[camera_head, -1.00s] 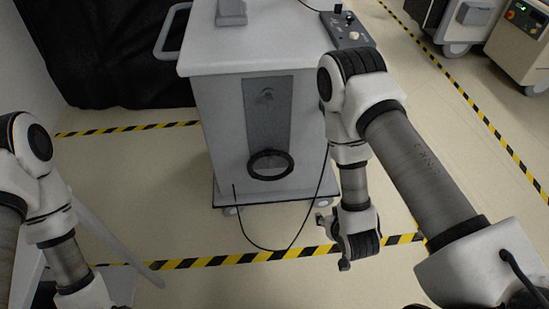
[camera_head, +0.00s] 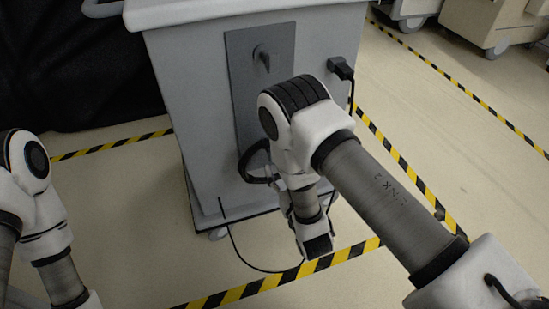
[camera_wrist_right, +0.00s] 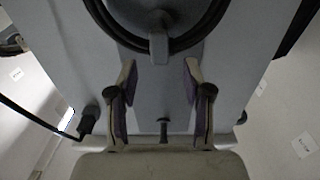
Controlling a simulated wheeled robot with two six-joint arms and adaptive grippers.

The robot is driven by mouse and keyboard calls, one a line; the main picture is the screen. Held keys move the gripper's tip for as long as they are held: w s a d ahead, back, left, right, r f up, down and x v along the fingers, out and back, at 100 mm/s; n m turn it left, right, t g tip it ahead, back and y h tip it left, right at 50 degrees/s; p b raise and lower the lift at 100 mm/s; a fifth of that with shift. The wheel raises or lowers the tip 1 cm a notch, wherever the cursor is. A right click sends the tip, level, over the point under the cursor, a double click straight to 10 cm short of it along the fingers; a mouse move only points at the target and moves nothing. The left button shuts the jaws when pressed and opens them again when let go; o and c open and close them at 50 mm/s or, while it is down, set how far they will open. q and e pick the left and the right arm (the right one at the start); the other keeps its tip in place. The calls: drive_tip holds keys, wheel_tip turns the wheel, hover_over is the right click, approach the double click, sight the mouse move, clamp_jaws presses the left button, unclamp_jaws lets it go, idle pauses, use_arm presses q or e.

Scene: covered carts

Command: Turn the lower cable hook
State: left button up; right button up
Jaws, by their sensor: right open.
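The lower cable hook (camera_wrist_right: 158,48) shows at the top of the right wrist view, with a black cable coil (camera_wrist_right: 196,40) hanging around it. In the head view the coil (camera_head: 252,165) is partly covered by my right arm, and the lower hook is hidden. My right gripper (camera_wrist_right: 160,72) is open, its two fingers facing the cart's panel, with nothing between the tips. The lower hook appears just beyond the fingertips; contact cannot be told. The upper hook (camera_head: 262,56) is bare; it also shows in the right wrist view (camera_wrist_right: 163,128). My left gripper is out of view.
The grey cart (camera_head: 185,90) carries the panel (camera_head: 240,80). A black plug (camera_head: 341,68) sits on its front at the right. A loose cable (camera_head: 236,250) trails on the floor. Black-yellow tape (camera_head: 290,275) marks the floor. Other carts (camera_head: 490,20) stand at the back right.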

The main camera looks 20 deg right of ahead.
drive_tip(key=w+b, duration=0.1)
drive_tip(key=w, duration=0.3)
drive_tip(key=shift+w, duration=0.3)
clamp_jaws()
